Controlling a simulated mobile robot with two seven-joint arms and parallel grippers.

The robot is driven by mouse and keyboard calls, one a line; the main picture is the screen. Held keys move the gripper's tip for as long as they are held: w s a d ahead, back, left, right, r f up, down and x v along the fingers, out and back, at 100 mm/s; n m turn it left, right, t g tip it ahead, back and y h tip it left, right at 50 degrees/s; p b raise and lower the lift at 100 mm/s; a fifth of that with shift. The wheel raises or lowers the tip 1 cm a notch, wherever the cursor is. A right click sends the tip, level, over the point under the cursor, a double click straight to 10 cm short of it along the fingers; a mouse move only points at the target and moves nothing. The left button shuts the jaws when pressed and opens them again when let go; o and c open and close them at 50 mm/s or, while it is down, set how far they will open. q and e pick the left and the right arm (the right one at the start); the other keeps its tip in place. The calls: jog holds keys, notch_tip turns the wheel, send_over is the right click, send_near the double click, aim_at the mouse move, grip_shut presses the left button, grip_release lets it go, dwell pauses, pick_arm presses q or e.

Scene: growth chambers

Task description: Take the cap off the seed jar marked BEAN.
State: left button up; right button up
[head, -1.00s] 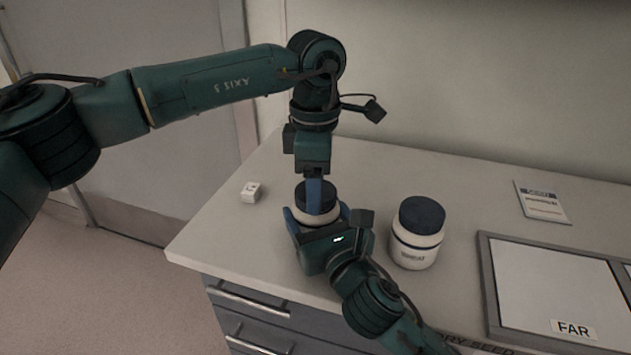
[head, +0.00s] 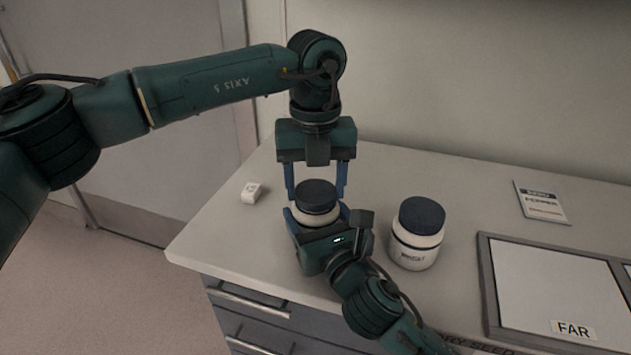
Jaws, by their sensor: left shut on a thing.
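A white jar (head: 316,216) with a dark blue cap (head: 316,192) stands upright near the left end of the counter. Its label is hidden behind my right gripper, so I cannot read its name. My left gripper (head: 316,197) points straight down from above, its blue fingers on the left and right sides of the cap, shut on it. The cap sits on the jar, with no visible gap. My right gripper (head: 318,213) comes from the front, its blue fingers around both sides of the jar's body.
A second white jar (head: 414,250) with a dark cap stands to the right, its label too small to read surely. A small white block (head: 251,193) lies at left. A seed packet (head: 542,202) and a grey-framed tray (head: 486,290) marked FAR are at right.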

aim_at(316, 191)
pick_arm(q)
jog(key=shift+r, duration=0.2)
dwell(0.5)
jog(key=shift+r, duration=0.9)
jog(key=shift+r, duration=2)
pick_arm(e)
jog(key=o, duration=1.9)
jog(key=shift+o, duration=0.2)
